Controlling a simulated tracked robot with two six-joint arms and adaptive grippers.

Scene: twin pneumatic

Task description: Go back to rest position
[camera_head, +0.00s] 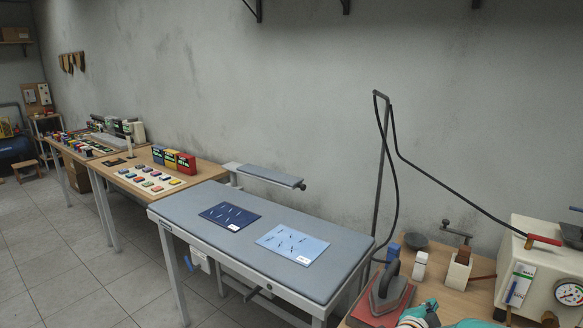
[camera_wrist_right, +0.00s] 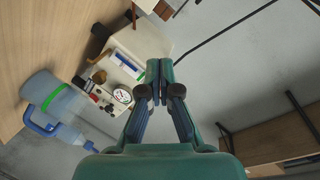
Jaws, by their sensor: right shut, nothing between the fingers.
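Most of my right arm is cut off by the bottom edge.
An ironing table (camera_head: 180,207) with a dark blue sheet (camera_head: 230,216) and a light blue sheet (camera_head: 291,245) stands in the middle. A white boiler (camera_head: 535,262) with a gauge is at right. A water jug (camera_wrist_right: 52,105) shows in the wrist view.

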